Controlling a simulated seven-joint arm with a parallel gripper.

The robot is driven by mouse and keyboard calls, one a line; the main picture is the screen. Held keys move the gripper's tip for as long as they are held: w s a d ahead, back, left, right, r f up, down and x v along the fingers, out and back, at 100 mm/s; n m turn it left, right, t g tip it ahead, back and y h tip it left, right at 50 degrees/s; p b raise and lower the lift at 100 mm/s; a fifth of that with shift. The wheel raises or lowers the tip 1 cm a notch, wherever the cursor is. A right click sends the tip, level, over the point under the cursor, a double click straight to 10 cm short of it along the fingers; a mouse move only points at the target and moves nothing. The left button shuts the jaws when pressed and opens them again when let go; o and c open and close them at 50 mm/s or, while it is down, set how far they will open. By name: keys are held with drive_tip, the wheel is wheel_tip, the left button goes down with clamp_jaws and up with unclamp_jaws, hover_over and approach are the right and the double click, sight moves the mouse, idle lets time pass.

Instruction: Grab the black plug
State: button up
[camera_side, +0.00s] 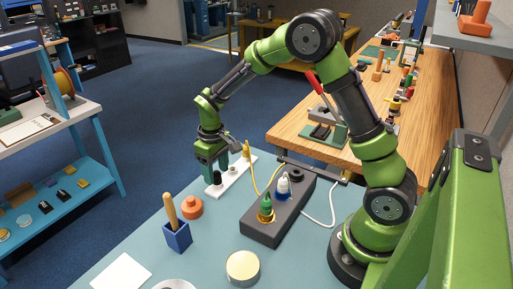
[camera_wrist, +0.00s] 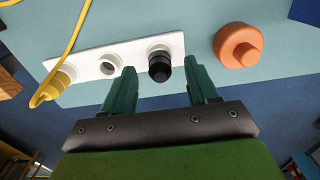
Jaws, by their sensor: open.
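The black plug (camera_wrist: 159,68) stands in the right-hand socket of a white strip (camera_wrist: 131,55). In the side view the plug (camera_side: 217,178) shows as a small dark shape at the strip's near end. My gripper (camera_wrist: 160,72) is open, with one green finger on each side of the plug. In the wrist view gaps show between the plug and both fingers, the right gap wider. In the side view my gripper (camera_side: 210,163) points down at the strip's near end.
The strip also has an empty hole (camera_wrist: 108,65) and a yellow plug (camera_wrist: 52,84) with a yellow cable. An orange knob-like piece (camera_wrist: 238,46) lies close by. A dark console (camera_side: 265,229) holds green and white plugs. A blue cup (camera_side: 178,237) holds a wooden handle.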

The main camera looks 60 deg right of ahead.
drive_tip(key=shift+f, duration=0.85)
drive_tip(key=shift+c, duration=0.2)
clamp_jaws()
